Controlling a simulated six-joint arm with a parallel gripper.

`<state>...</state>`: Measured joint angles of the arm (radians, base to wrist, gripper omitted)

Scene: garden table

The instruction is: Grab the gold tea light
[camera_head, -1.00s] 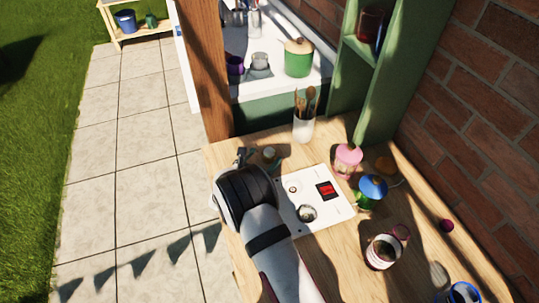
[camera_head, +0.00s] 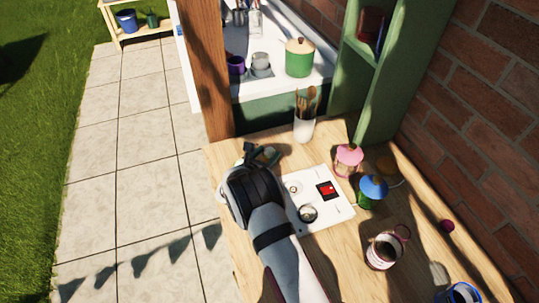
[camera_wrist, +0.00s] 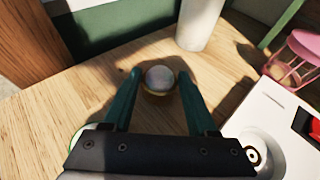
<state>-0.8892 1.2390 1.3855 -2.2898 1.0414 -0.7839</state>
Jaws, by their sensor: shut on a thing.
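The gold tea light (camera_wrist: 158,80) shows in the wrist view as a small round thing with a pale greyish top and a gold-yellow rim. In the head view my gripper (camera_head: 261,155) is at the table's far left part, and the tea light is mostly hidden there by the fingers.
A white board (camera_head: 318,203) with a red patch and round fittings lies right of my gripper. A white pot of wooden utensils (camera_head: 304,128) stands behind. Pink (camera_head: 348,158) and blue-green (camera_head: 371,190) lanterns stand to the right. A wooden post (camera_head: 205,75) rises at the back left.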

